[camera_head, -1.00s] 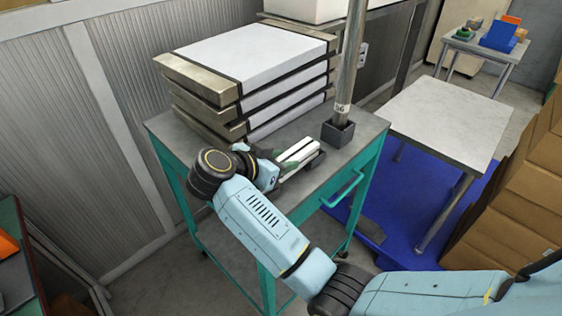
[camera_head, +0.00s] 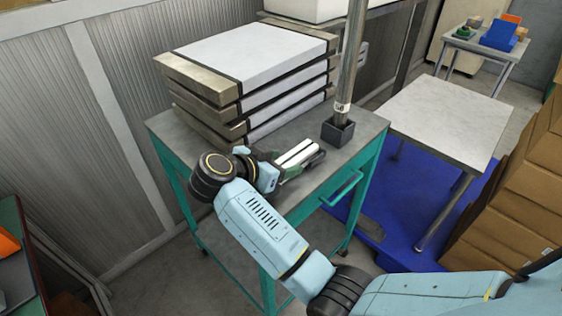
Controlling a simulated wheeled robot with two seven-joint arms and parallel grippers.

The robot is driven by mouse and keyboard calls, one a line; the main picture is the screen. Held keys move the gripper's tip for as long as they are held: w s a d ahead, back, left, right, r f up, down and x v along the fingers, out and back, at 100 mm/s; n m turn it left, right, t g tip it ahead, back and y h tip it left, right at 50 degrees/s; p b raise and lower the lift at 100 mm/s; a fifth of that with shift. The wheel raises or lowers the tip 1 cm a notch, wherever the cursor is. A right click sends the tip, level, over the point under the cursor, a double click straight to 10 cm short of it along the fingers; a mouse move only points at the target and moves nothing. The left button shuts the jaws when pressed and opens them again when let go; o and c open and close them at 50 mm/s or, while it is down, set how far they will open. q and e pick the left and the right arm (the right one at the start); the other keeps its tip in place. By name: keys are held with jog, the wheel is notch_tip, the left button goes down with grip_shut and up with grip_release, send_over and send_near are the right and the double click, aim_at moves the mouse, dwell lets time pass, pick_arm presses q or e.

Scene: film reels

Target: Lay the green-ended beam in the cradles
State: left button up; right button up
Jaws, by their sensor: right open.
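A small white beam (camera_head: 297,152) lies on the teal-framed cart's grey top, near its front edge. It shows as two pale strips with a dark gap between them. A little green shows at its near end, close to my right gripper. My right gripper (camera_head: 279,163) is open at that near end, its dark fingers reaching toward the beam; the exact gap to it is hard to see. Dark pieces beside and under the beam may be the cradles, but my gripper partly hides them and I cannot tell whether the beam rests in them. My left gripper is out of view.
A stack of several white-topped slabs (camera_head: 246,55) fills the back left of the cart top (camera_head: 362,125). A metal post (camera_head: 350,60) stands in a dark square socket (camera_head: 338,132) to the right. A grey table (camera_head: 445,118) and cardboard boxes (camera_head: 520,190) are farther right.

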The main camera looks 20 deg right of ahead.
jog(key=shift+r, duration=0.3)
jog(key=v, duration=0.6)
jog(key=shift+a+r+p, duration=0.15)
jog(key=shift+r+p, duration=0.2)
jog(key=shift+s+a+r, duration=0.15)
jog(key=shift+a, duration=0.1)
jog(key=shift+s+a+r, duration=0.1)
jog(key=shift+a, duration=0.15)
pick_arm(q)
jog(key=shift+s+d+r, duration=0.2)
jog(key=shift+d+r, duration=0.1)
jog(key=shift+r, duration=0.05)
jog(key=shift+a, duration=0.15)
